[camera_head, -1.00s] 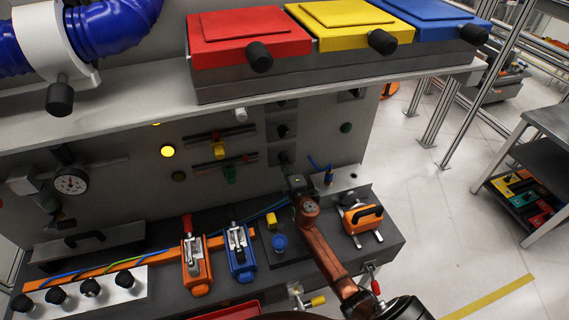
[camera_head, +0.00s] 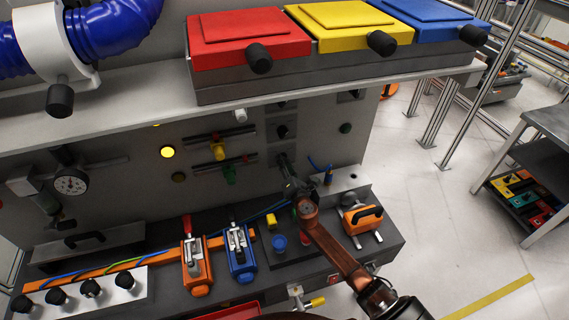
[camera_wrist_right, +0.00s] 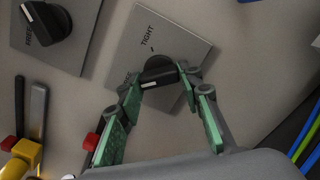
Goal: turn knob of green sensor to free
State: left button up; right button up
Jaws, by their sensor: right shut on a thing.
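The green sensor (camera_head: 230,174) sits on the lower rail of the upright panel. Right of it is a column of black knobs on grey plates. My right gripper (camera_head: 288,178) is at the lowest knob of that column. In the right wrist view this black knob (camera_wrist_right: 158,69) sits on a grey plate (camera_wrist_right: 185,42) marked TIGHT, with a second label partly hidden. My right gripper (camera_wrist_right: 163,78) is shut on the knob, its green-padded fingers on either side. The knob's white mark points down and left, away from TIGHT. My left gripper is not in view.
The yellow sensor (camera_head: 219,152) is on the rail above. A neighbouring knob (camera_wrist_right: 50,22) is close by at the upper left of the wrist view. Shelf (camera_head: 150,128) overhangs the panel.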

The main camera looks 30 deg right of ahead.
jog(key=shift+f+n, duration=0.1)
jog(key=shift+n, duration=0.3)
jog(key=o, duration=1.2)
jog(key=shift+c, duration=0.2)
jog(key=v, duration=1.2)
